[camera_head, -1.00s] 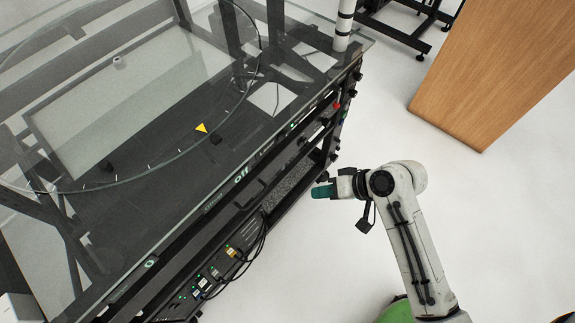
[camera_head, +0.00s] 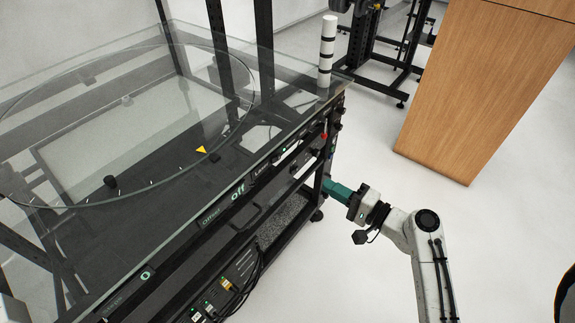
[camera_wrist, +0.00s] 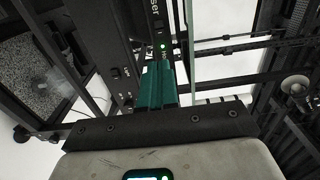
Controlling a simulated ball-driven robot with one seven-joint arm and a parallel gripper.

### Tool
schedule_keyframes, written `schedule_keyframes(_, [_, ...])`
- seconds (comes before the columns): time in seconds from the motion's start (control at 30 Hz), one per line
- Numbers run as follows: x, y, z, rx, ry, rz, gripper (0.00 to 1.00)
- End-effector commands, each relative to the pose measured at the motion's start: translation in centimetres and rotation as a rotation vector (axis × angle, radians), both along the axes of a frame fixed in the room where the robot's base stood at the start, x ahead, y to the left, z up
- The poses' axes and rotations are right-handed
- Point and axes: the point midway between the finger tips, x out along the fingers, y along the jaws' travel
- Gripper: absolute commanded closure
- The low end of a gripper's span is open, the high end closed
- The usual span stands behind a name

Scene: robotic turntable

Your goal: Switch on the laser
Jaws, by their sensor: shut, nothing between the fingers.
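The turntable bench has a dark front panel strip under its glass top. In the head view a label that seems to read "Laser" (camera_head: 262,168) sits on this strip. In the wrist view "ser" lettering (camera_wrist: 155,18) shows close up, with a lit green light (camera_wrist: 163,46) below it. My gripper (camera_head: 328,187) has teal fingers, shut and empty, at the right end of the bench front, below the red knob (camera_head: 324,136). The gripper also shows in the wrist view (camera_wrist: 157,72), its tips near the panel. Whether they touch it I cannot tell.
The glass top (camera_head: 130,215) overhangs the panel. A white and black post (camera_head: 327,50) stands at the far corner. A wooden cabinet (camera_head: 480,90) is behind right. The floor between is clear.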

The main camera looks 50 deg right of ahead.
Motion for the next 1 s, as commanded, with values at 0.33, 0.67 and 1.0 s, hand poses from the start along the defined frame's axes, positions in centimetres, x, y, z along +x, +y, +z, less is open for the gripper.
schedule_keyframes(0.33, [3.0,0.2,0.2,-0.001,-0.001,0.003,1.0])
schedule_keyframes(0.67, [9.4,0.4,0.2,-0.002,0.0,0.004,1.0])
schedule_keyframes(1.0, [13.6,0.5,0.1,-0.002,0.001,0.003,1.0])
